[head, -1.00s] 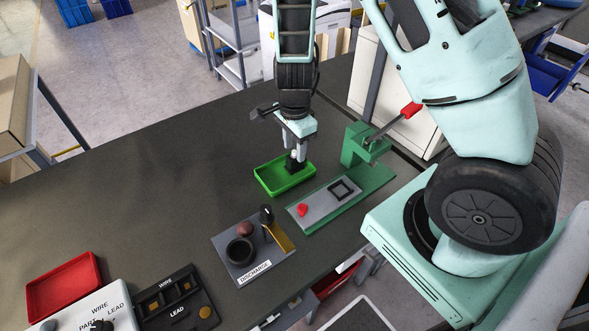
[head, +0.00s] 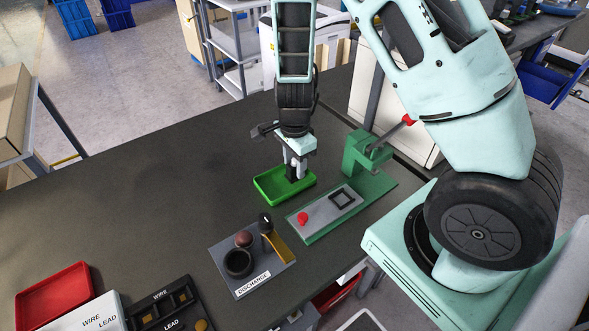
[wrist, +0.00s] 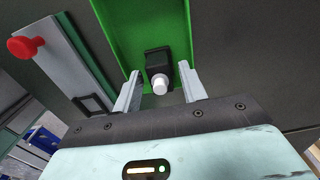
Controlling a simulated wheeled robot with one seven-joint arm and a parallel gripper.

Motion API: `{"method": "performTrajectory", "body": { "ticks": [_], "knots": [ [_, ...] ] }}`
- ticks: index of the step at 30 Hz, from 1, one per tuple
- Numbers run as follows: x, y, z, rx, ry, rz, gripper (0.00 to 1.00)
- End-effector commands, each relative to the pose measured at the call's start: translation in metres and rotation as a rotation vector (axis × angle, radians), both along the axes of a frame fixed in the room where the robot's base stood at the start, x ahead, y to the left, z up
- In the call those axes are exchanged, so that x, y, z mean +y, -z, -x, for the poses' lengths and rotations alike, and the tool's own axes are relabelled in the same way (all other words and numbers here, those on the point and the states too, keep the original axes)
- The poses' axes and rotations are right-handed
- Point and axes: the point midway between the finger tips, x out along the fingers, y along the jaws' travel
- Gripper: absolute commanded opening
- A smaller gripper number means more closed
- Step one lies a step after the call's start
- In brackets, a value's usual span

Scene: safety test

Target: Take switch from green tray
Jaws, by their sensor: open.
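The green tray (head: 268,186) lies on the dark table under my gripper, and it also shows in the wrist view (wrist: 115,22). The switch (wrist: 158,62) is a black block with a white round button, inside the tray. In the wrist view my gripper (wrist: 162,80) is open, with one pale finger on each side of the switch and gaps between. In the head view my gripper (head: 293,168) points down over the tray and mostly hides the switch. I cannot tell whether the fingertips reach down beside its body.
A green press fixture (head: 365,160) with a red-tipped lever stands right of the tray. Its grey plate (head: 320,213) holds a red knob and a black square frame. A discharge board (head: 255,270) with posts lies in front. A red tray (head: 52,292) is at the left; the table's left middle is clear.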

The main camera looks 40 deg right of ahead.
Motion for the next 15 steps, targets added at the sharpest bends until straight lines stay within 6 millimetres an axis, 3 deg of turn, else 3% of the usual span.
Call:
{"method": "performTrajectory", "body": {
  "ticks": [5, 10, 15],
  "knots": [
    [0.0, 0.0, -0.0001, 0.0, 0.0, 0.0, 0.42],
    [0.0, 0.0, -0.0001, 0.0, 0.0, 0.0, 0.0],
    [0.0, -0.0014, -0.0001, 0.0, 0.0, 0.0, 0.0]
  ]
}}
